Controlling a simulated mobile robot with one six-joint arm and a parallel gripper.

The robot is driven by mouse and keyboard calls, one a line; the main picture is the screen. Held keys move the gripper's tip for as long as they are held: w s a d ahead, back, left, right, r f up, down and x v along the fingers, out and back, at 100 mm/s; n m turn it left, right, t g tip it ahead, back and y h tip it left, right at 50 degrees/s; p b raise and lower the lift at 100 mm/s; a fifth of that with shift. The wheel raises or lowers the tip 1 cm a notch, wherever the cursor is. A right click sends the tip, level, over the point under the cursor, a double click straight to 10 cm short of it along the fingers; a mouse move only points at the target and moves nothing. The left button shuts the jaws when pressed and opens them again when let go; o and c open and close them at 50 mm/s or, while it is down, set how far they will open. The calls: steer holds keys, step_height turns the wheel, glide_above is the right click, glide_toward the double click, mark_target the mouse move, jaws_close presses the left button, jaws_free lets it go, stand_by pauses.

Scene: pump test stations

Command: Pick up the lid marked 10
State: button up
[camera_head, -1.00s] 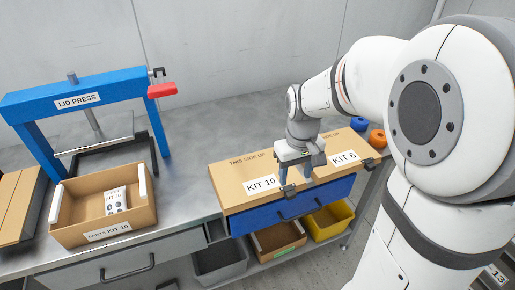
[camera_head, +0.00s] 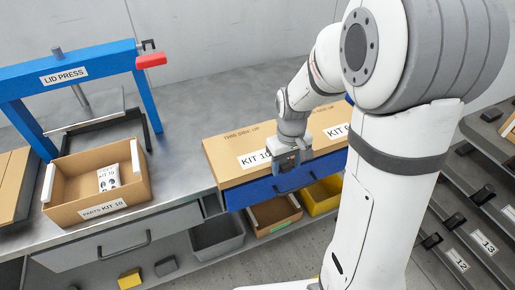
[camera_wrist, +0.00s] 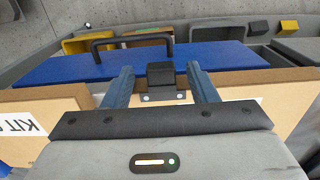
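The cardboard lid marked KIT 10 (camera_head: 226,162) lies flat on top of the blue drawer unit, beside the lid marked KIT 6 (camera_head: 328,145). My gripper (camera_head: 290,163) is at the front edge of the KIT 10 lid, just right of its label, and covers part of it. In the wrist view my gripper (camera_wrist: 161,84) is open, with one blue-grey finger on each side of a black block (camera_wrist: 160,73) at the lid edge. Gaps show between block and fingers. Part of a KIT label shows at the left.
An open cardboard box marked PARTS KIT 10 (camera_head: 66,209) stands left, in front of the blue lid press (camera_head: 66,75). Bins, including a yellow one (camera_head: 322,197), sit below the drawer unit. A rack with numbered slots (camera_head: 470,230) is at right. The bench behind the lids is clear.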

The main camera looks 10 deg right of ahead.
steer(key=c, duration=1)
steer(key=shift+c, duration=0.3)
steer(key=shift+r, duration=0.15)
